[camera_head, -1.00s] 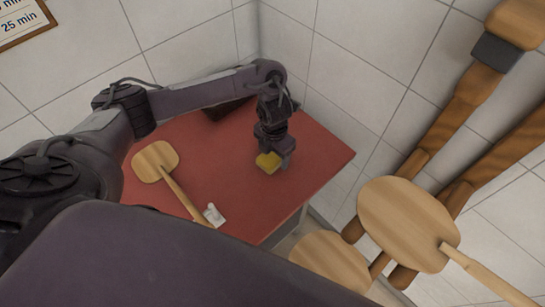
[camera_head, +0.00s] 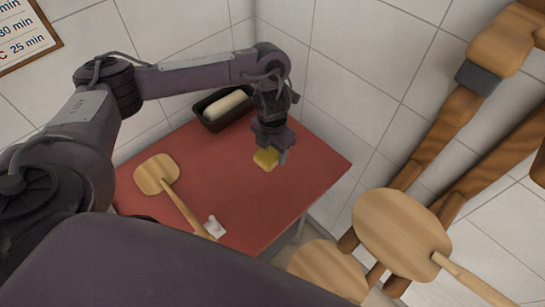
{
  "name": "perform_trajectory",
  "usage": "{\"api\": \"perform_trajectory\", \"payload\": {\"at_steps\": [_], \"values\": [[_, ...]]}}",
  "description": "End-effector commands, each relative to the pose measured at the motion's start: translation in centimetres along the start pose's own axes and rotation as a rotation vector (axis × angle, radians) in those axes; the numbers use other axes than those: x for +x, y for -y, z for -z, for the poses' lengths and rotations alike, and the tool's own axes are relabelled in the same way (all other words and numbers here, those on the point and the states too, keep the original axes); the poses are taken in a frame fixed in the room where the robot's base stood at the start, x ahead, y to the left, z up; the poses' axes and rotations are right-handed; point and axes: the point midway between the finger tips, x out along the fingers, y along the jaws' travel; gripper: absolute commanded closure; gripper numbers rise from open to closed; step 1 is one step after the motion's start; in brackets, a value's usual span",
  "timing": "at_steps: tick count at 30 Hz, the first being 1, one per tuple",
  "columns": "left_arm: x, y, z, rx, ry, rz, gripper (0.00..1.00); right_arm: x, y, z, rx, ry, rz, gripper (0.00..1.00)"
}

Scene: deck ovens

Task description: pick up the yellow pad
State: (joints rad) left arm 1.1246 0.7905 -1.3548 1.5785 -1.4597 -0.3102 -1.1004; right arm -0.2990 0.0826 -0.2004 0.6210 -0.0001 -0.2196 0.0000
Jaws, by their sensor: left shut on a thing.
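The yellow pad (camera_head: 265,159) is small and block-like and shows just below my left gripper (camera_head: 279,153) in the head view, over the back right part of the red table top (camera_head: 230,195). My left gripper points down and is shut on the pad. The fingers hide part of the pad. I cannot tell for sure how high the pad is above the table. My right gripper is not in view.
A dark loaf tin (camera_head: 208,122) with pale dough stands at the back of the table. A wooden peel (camera_head: 155,174) and a crumpled white cloth or paper (camera_head: 214,227) lie to the left and front. Large wooden peels (camera_head: 400,230) stand off the table's right side.

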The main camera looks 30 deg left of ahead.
Motion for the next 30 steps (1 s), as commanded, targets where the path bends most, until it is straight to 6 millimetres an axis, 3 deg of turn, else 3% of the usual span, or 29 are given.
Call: {"api": "perform_trajectory", "payload": {"at_steps": [1,3,12,18,29,30], "values": [[-2.1,-0.1,-0.2,0.003,0.007,-0.005,0.68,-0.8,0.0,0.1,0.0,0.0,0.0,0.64],[-4.0,-0.1,-0.1,0.002,0.005,-0.005,0.68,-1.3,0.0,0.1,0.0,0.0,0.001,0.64],[-9.7,-0.1,0.0,0.0,0.001,-0.002,0.68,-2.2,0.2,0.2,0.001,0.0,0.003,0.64],[-11.4,0.0,0.0,-0.001,-0.001,-0.001,0.68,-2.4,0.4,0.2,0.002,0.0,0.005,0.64],[-11.7,0.0,0.1,-0.001,-0.002,0.0,0.68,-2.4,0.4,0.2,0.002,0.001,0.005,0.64],[-11.7,0.0,0.1,-0.001,-0.002,0.0,0.49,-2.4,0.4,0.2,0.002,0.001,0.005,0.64]]}}
